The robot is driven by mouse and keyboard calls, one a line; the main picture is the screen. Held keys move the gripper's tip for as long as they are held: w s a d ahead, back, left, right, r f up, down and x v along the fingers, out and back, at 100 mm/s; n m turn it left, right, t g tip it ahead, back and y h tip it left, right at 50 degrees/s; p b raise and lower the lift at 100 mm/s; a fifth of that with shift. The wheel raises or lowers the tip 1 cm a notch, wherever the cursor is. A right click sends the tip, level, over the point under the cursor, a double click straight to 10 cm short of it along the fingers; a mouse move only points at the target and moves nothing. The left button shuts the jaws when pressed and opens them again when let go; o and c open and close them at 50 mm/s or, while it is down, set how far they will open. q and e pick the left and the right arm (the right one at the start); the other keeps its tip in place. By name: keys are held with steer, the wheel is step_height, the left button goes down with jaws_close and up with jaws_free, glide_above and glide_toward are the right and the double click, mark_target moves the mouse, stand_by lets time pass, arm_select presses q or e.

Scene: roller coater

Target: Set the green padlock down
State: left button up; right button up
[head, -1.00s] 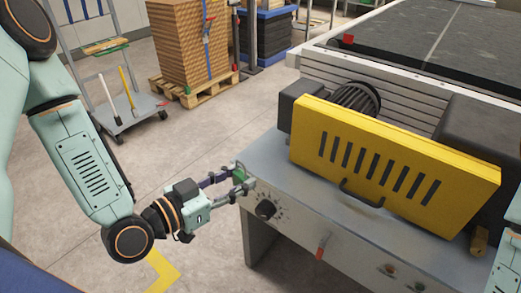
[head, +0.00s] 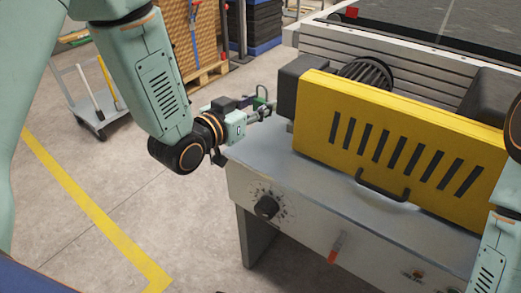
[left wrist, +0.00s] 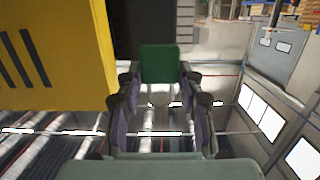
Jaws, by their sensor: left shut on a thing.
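The green padlock (head: 258,101) is small in the head view, at the tips of my left gripper (head: 264,110). In the left wrist view the padlock (left wrist: 159,64) shows as a green block between the fingertips, and my left gripper (left wrist: 158,92) is shut on it. The gripper is by the back left end of the grey machine top (head: 262,150), left of the black housing. I cannot tell whether the padlock touches the surface. My right gripper is out of view; only part of that arm shows at the right edge.
The yellow slotted cover (head: 390,145) with a black handle stands close on the right; it also fills the upper left of the left wrist view (left wrist: 50,60). A black motor (head: 368,74) is behind it. The front left strip of the machine top is bare. A trolley (head: 88,105) stands far left.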

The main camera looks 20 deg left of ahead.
arm_select(q)
steer(key=b, duration=0.2)
glide_above(257, 150)
step_height(257, 150, down, 5)
steer(key=shift+f, duration=0.15)
steer(key=shift+s+d+f+b, duration=0.15)
steer(key=shift+f+b, duration=0.2)
steer(key=shift+f, duration=0.4)
step_height(257, 150, down, 3)
steer(key=shift+f+b, duration=0.15)
steer(key=shift+b, duration=0.65)
steer(key=o, duration=1.2)
steer(key=shift+o, duration=0.2)
